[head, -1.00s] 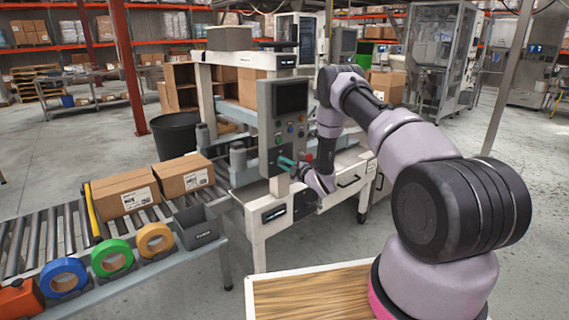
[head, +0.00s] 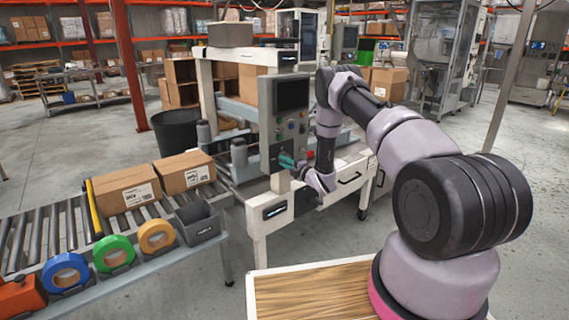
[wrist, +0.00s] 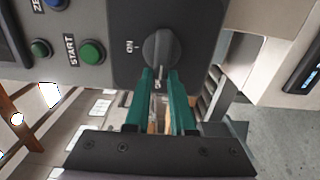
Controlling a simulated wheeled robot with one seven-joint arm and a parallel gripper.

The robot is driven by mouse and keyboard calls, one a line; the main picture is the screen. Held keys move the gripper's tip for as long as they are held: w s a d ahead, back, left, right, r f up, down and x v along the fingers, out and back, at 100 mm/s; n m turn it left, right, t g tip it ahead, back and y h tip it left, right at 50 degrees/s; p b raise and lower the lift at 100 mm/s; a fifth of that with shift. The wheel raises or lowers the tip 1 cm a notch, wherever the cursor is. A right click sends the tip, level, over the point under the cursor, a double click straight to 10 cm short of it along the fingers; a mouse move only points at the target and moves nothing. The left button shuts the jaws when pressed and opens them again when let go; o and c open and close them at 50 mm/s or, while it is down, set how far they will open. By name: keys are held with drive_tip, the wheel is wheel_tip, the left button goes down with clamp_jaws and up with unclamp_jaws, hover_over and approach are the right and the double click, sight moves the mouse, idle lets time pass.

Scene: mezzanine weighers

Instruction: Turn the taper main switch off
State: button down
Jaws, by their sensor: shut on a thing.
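The taper main switch is a dark grey rotary knob (wrist: 160,47) on a black plate in the wrist view. Its grip bar runs up and down in that picture, and an ON label with a tick lies to its left. My gripper (wrist: 160,75) has teal fingers shut on the knob's lower end, one on each side. A small pale mark shows between the fingertips; I cannot read it. In the head view my gripper (head: 287,160) is at the lower part of the grey control panel (head: 266,112), and the knob is hidden there.
Cardboard boxes (head: 127,192) rest on the roller conveyor (head: 63,225). Tape rolls (head: 157,236) and a grey bin (head: 200,224) line its near edge.

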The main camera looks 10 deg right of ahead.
drive_tip(key=shift+f, duration=0.1)
drive_tip(key=c, duration=0.8)
unclamp_jaws()
drive_tip(key=shift+o, duration=0.2)
drive_tip(key=v, duration=1.1)
